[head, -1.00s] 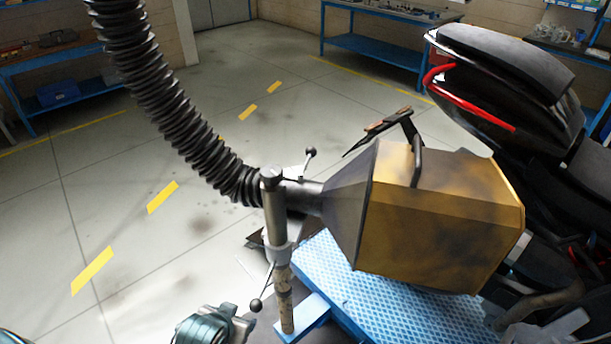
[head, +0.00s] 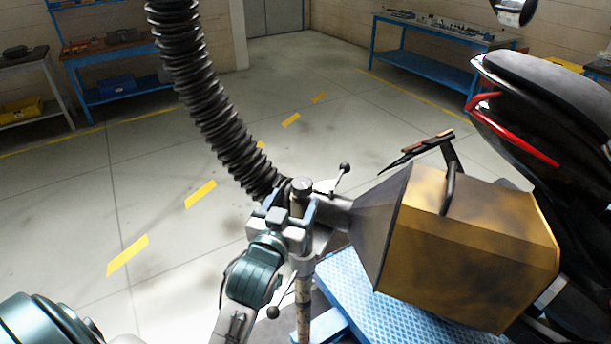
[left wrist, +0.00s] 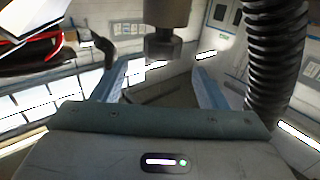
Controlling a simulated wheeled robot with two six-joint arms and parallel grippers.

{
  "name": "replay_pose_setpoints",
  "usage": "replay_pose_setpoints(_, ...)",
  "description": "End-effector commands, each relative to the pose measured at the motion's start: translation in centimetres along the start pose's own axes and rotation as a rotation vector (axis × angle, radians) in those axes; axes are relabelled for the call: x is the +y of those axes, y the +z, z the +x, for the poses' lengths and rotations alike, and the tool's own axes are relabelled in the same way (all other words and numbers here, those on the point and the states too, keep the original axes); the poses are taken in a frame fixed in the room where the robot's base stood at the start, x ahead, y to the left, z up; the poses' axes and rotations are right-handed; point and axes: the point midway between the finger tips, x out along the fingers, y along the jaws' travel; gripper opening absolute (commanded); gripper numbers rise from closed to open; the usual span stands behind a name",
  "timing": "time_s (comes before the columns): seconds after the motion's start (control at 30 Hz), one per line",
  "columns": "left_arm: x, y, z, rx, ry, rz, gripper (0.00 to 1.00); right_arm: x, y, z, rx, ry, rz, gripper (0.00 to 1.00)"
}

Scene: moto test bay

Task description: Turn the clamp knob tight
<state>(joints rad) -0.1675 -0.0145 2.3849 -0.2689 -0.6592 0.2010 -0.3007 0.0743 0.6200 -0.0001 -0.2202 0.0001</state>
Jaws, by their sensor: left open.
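A metal post (head: 304,290) stands by the blue ramp, with a round grey cap (head: 302,185) on top. Two black ball-ended levers show on it, an upper one (head: 344,168) right of the cap and a lower one (head: 273,312); I cannot tell which is the clamp knob. My left gripper (head: 291,208) is open at the upper post, just below the cap. In the left wrist view a dark cylindrical part (left wrist: 165,38) hangs between and beyond the open fingers (left wrist: 158,80). Contact is not clear. The gripper hides the clamp's middle. My right gripper is not in view.
A ribbed black hose (head: 205,100) runs down to the yellow-brown hood (head: 470,250), right of the post. A motorcycle (head: 540,120) stands behind the hood. The blue ramp (head: 355,285) lies below. Floor to the left is open; blue benches (head: 440,75) stand at the back.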

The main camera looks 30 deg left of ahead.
Motion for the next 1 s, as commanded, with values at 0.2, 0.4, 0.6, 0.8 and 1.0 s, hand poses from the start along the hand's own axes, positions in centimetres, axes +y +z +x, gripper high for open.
replay_pose_setpoints(0.2,0.0,-0.4,4.4,-0.002,0.000,0.003,0.67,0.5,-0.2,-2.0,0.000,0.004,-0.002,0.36)
replay_pose_setpoints(0.4,0.0,-0.2,7.4,-0.003,0.000,0.002,0.67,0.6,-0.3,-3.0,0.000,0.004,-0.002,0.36)
replay_pose_setpoints(0.6,0.0,0.0,8.6,-0.002,0.000,0.002,0.67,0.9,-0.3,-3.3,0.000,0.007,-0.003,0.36)
replay_pose_setpoints(0.8,0.0,0.1,8.7,-0.003,0.000,0.002,0.67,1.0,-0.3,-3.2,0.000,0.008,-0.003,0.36)
replay_pose_setpoints(1.0,0.0,0.1,8.7,-0.003,0.000,0.002,0.39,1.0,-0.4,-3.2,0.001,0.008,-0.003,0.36)
